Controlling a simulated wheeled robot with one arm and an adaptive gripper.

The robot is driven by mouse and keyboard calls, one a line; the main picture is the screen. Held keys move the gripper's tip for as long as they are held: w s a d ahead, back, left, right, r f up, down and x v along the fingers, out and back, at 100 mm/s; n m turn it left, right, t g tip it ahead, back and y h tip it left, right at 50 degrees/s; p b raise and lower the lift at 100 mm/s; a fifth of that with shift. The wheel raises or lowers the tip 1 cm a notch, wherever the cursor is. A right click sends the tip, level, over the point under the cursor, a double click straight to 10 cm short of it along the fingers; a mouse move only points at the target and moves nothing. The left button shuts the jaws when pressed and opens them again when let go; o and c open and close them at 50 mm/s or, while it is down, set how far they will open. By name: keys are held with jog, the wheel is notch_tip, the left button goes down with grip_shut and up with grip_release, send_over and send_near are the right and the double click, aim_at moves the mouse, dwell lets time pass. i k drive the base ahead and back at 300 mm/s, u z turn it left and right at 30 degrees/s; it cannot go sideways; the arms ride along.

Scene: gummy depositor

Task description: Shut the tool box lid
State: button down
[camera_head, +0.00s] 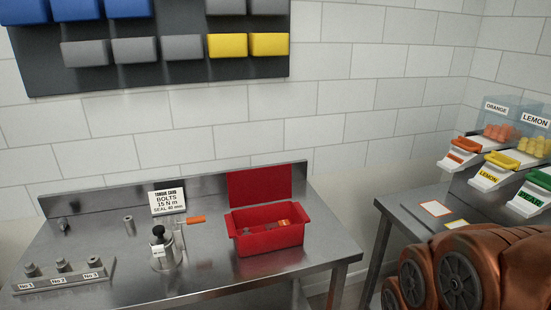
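My gripper is not in view. Only copper-coloured links of my arm show at the lower right, apart from the box.
A labelled rack (65,277) is at left. A second table (408,210) and candy dispensers (505,165) are at right.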

aim_at(265, 184)
jog(key=u, duration=0.4)
jog(key=i, duration=0.9)
jog(key=u, duration=0.85)
